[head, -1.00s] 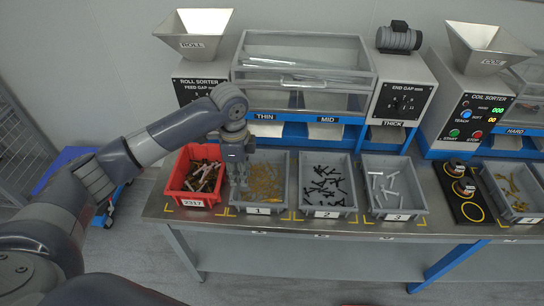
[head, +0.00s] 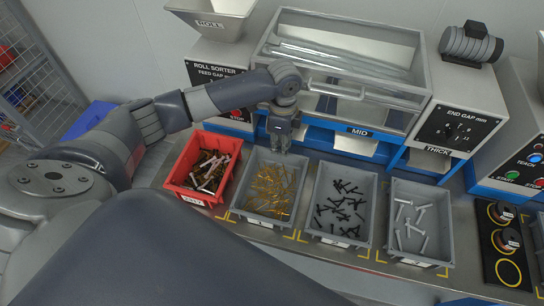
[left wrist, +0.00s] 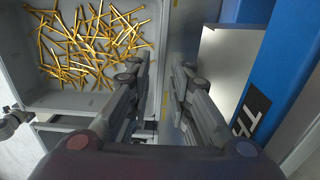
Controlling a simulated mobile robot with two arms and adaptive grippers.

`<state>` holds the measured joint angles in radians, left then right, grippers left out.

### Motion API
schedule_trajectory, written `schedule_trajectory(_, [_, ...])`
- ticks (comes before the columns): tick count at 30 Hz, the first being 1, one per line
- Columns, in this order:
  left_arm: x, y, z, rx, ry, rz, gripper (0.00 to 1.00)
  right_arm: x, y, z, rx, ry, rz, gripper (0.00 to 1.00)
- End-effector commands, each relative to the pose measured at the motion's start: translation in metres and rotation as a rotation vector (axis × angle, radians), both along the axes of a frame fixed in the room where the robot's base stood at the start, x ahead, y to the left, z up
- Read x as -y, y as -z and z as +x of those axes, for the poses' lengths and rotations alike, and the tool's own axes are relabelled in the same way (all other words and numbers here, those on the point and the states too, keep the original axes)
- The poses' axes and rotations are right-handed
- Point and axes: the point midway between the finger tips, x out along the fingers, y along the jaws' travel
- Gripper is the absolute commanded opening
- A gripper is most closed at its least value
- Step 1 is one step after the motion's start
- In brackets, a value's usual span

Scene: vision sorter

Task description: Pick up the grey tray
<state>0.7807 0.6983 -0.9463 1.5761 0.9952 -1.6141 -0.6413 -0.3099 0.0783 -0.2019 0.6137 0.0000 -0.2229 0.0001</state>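Several grey trays stand in a row on the bench. The one below my left gripper (head: 282,146) is the grey tray (head: 259,218) holding thin brass-coloured pins. In the left wrist view its grey floor and wall (left wrist: 75,102) show at the upper left. My left gripper is at the tray's far edge, pointing down. Its two fingers (left wrist: 160,78) are apart, with the tray's edge showing between them. I cannot tell whether they touch it. My right gripper is not in view.
A red bin (head: 179,186) of mixed pins stands left of the tray. A grey tray of black screws (head: 318,229) and one of light pins (head: 395,245) stand to the right. The roll sorter (head: 228,78) and its blue frame rise close behind.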

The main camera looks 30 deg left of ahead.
Motion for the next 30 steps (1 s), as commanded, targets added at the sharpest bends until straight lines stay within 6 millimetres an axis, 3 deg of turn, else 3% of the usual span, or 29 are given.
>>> schedule_trajectory(3, [0.001, 0.018, -0.001, -0.002, -0.001, 0.001, 0.19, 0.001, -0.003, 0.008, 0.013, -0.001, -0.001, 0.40])
schedule_trajectory(8, [0.001, 0.028, -0.001, 0.000, 0.001, 0.001, 0.19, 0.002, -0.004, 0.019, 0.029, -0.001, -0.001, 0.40])
schedule_trajectory(14, [0.001, 0.028, -0.001, 0.000, 0.001, 0.001, 0.19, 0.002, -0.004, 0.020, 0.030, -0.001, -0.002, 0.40])
schedule_trajectory(17, [0.001, 0.028, -0.001, 0.000, 0.001, 0.001, 0.00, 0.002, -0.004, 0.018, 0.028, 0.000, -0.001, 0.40])
schedule_trajectory(30, [0.001, 0.025, 0.000, 0.003, 0.001, 0.001, 0.00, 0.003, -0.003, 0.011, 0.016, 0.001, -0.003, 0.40])
